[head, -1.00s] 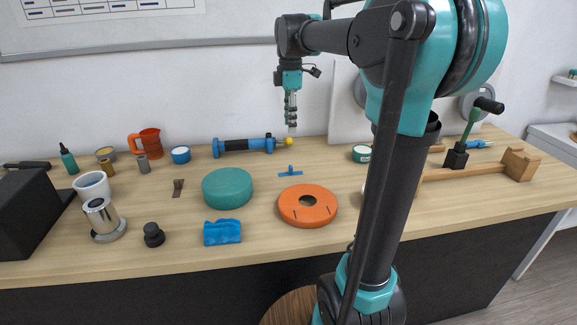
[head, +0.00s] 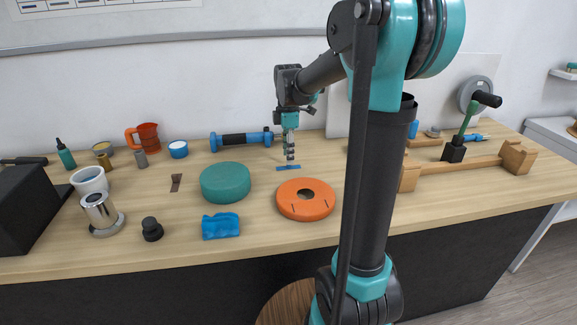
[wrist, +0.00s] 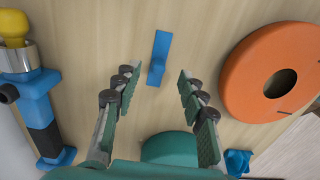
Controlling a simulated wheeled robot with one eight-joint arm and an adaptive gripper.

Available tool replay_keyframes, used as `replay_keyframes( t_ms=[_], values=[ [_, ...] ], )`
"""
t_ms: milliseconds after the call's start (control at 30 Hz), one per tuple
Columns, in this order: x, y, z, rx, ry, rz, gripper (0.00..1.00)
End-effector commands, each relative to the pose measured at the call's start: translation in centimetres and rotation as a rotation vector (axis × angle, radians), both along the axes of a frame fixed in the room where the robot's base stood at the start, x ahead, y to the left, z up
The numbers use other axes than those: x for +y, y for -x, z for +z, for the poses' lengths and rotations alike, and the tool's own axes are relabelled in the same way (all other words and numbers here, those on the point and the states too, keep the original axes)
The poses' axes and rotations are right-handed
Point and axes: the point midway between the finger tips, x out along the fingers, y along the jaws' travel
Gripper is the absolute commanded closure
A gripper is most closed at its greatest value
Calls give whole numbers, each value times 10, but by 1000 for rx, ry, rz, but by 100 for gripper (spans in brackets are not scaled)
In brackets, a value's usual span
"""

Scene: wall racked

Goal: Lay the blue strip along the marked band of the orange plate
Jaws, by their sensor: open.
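The blue strip (head: 283,168) lies flat on the bench behind the orange plate (head: 291,206). In the wrist view the strip (wrist: 161,45) has a small raised part near its lower end. The plate is a round disc with a dark central hole and short dark marks on its top; it also shows at the right of the wrist view (wrist: 240,80). My gripper (head: 290,157) points down just above the strip. In the wrist view its fingers (wrist: 156,80) are apart with nothing between them, and the strip's lower end lies near the gap between the fingertips.
A green round block (head: 225,182) stands left of the plate, with a blue lump (head: 221,226) in front. A blue cylinder tool with a yellow knob (head: 241,140) lies behind. A wooden rig with a green lever (head: 466,122) is at right. Bench room before the plate is clear.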

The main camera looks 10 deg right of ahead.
Motion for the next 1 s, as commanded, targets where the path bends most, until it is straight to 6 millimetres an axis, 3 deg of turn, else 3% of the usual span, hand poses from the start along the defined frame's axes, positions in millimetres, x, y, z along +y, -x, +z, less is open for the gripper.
replay_keyframes(
  t_ms=[200, 500, 833, 1000],
  values=[
    [-1, -3, -28, 0, 0, 0, 59],
    [-1, -3, -33, 0, 0, 0, 59],
    [-1, -3, -32, 0, 0, 0, 98],
    [-1, -3, -32, 0, 0, 0, 100]
  ],
)
